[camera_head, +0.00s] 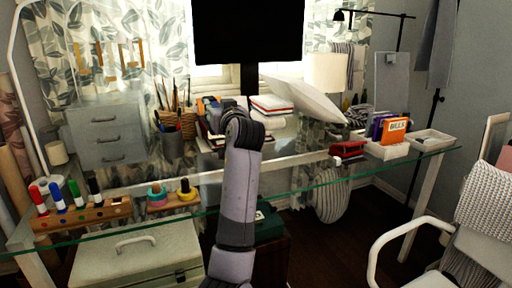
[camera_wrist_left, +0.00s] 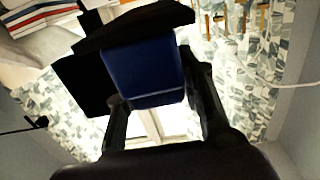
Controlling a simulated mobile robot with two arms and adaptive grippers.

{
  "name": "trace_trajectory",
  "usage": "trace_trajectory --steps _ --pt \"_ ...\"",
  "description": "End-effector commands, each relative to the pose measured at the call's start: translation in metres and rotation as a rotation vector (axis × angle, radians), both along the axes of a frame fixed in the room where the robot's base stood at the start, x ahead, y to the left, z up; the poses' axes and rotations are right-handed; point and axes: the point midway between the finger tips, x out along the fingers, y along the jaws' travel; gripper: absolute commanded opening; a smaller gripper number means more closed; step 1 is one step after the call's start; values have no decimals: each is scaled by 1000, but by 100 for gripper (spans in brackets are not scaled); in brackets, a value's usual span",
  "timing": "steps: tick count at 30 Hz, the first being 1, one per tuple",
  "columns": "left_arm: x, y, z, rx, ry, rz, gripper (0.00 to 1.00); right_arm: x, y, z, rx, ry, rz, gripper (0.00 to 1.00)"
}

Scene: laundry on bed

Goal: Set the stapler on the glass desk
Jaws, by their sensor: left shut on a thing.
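My left arm rises from the bottom middle of the head view, and its wrist hides most of the left gripper (camera_wrist_left: 150,88). In the left wrist view the gripper's two dark fingers are shut on a dark blue and black object (camera_wrist_left: 143,72). It looks like the stapler, but its full shape is hidden. It is held up in the air. The glass desk (camera_head: 310,180) spans the head view, with its green front edge toward me. My right gripper is not in view.
A red object (camera_head: 347,150) and a white tray with boxes (camera_head: 388,150) stand on the right of the desk. Markers in a wooden holder (camera_head: 85,214) and tape rolls (camera_head: 157,196) stand at the left front. Books (camera_head: 272,105) and a monitor (camera_head: 248,32) are behind. A white chair (camera_head: 480,230) stands right.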

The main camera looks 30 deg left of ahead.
Motion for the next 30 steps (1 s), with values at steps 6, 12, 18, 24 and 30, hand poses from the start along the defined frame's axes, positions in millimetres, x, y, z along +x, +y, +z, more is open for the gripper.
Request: trace_trajectory --steps 6,12,18,24,30 --pt "-1 0 -38 7 -4 2 0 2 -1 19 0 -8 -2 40" --pt "-1 -1 -81 8 -4 1 0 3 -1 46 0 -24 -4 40" --pt "-1 -1 -123 7 -5 0 0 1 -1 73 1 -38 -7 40" --pt "0 -1 -147 8 -8 0 0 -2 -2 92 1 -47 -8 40" --pt "0 0 -159 8 -8 0 0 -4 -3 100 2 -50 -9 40"
